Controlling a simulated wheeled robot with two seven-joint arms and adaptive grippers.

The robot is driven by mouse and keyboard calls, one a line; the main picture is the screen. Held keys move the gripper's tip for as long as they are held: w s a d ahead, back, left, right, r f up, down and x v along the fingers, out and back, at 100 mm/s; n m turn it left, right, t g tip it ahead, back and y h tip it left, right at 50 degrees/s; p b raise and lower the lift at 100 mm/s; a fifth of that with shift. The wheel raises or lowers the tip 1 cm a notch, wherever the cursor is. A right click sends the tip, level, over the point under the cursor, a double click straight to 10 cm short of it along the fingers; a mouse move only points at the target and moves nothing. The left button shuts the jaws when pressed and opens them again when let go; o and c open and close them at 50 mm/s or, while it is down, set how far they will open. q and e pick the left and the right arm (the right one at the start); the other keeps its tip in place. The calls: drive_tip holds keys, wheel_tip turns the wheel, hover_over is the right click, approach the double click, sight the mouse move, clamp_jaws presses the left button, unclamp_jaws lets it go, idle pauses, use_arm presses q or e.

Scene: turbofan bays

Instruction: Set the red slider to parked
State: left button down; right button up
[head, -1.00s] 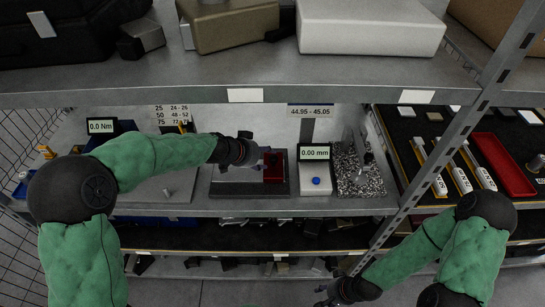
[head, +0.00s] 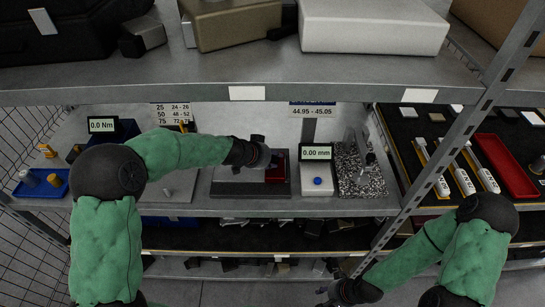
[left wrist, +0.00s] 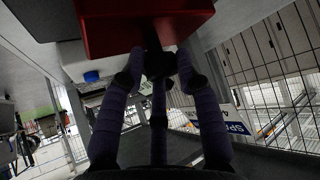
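The red slider (head: 278,168) is a red block on a dark base plate (head: 241,188) on the middle shelf. My left gripper (head: 269,157) is at its left side and hides part of it. In the left wrist view, the underside of the red slider (left wrist: 145,25) fills the top, with a dark stem or knob coming from it. The left gripper's purple fingers (left wrist: 158,65) reach around this dark part; whether they grip it is unclear. My right gripper (head: 326,297) is low at the bottom of the head view, apparently open and empty, away from the slider.
A 0.00 mm display (head: 316,152) and a white box with a blue button (head: 318,182) stand right of the slider. The upper shelf (head: 240,77) hangs above. A blue tray (head: 42,187) is far left.

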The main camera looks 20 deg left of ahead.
use_arm(q)
drive_tip(key=shift+w+a+r, duration=0.25)
drive_tip(key=shift+r, duration=0.15)
drive_tip(key=shift+a+b, duration=0.35)
drive_tip(key=s+a+b, duration=0.1)
drive_tip(key=a+b, duration=0.1)
drive_tip(key=a, duration=0.2)
drive_tip(key=s+a+b, duration=0.1)
drive_tip(key=a+b, duration=0.2)
drive_tip(key=a, duration=0.1)
drive_tip(key=s+a+b, duration=0.1)
drive_tip(key=a+b, duration=0.2)
drive_tip(key=a, duration=0.1)
drive_tip(key=shift+s, duration=0.25)
drive_tip(key=shift+s+a+r+b, duration=0.15)
drive_tip(key=shift+s+a+b, duration=0.05)
drive_tip(key=shift+a+b, duration=0.25)
drive_tip(key=shift+r, duration=0.1)
drive_tip(key=c, duration=1)
unclamp_jaws()
drive_tip(key=shift+o, duration=0.2)
drive_tip(key=shift+f, duration=0.35)
